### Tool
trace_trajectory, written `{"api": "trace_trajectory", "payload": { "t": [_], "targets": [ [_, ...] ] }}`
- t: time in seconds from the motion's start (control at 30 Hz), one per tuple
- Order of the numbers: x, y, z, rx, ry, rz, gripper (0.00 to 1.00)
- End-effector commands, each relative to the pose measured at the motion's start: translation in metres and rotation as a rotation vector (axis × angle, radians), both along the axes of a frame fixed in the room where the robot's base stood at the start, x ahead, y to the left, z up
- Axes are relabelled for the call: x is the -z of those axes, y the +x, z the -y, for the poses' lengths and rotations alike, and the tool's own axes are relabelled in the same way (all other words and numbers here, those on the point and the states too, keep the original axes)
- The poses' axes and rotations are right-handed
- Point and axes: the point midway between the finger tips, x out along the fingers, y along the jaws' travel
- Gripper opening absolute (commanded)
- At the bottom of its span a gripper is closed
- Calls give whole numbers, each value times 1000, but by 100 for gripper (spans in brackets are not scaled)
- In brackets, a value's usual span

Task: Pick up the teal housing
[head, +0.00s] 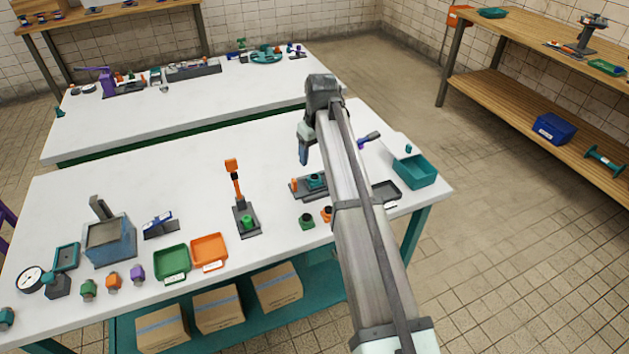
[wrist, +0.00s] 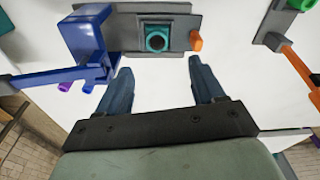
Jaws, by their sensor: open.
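The teal housing (head: 315,181) sits on a dark grey fixture plate in the middle right of the near white table. The wrist view shows it from above as a teal block with a round dark bore (wrist: 156,38), at top centre. My gripper (head: 303,160) hangs above and behind the fixture in the head view, pointing down. In the wrist view my gripper (wrist: 160,70) is open, with nothing between its two blue-grey fingers. The housing lies ahead of the fingertips, apart from them. My arm covers part of the table right of the fixture.
An orange peg (wrist: 196,40) stands at one end of the fixture plate. A blue press-like device (wrist: 90,45) with a long lever rises close to my left finger. A clamp with an orange lever (head: 236,180) and a teal bin (head: 415,171) stand further off. Bare table lies beneath the fingers.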

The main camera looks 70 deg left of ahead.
Motion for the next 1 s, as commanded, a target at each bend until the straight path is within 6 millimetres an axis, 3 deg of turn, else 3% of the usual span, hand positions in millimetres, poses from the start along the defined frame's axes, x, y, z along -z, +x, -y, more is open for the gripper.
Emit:
{"api": "trace_trajectory", "payload": {
  "t": [0.1,0.43,0.73,1.0],
  "targets": [
    [19,0,-2,0,-1,0,68],
    [39,1,-4,0,0,0,68],
    [76,2,-6,-1,1,1,68],
    [80,2,-7,-1,3,1,68]
  ]
}}
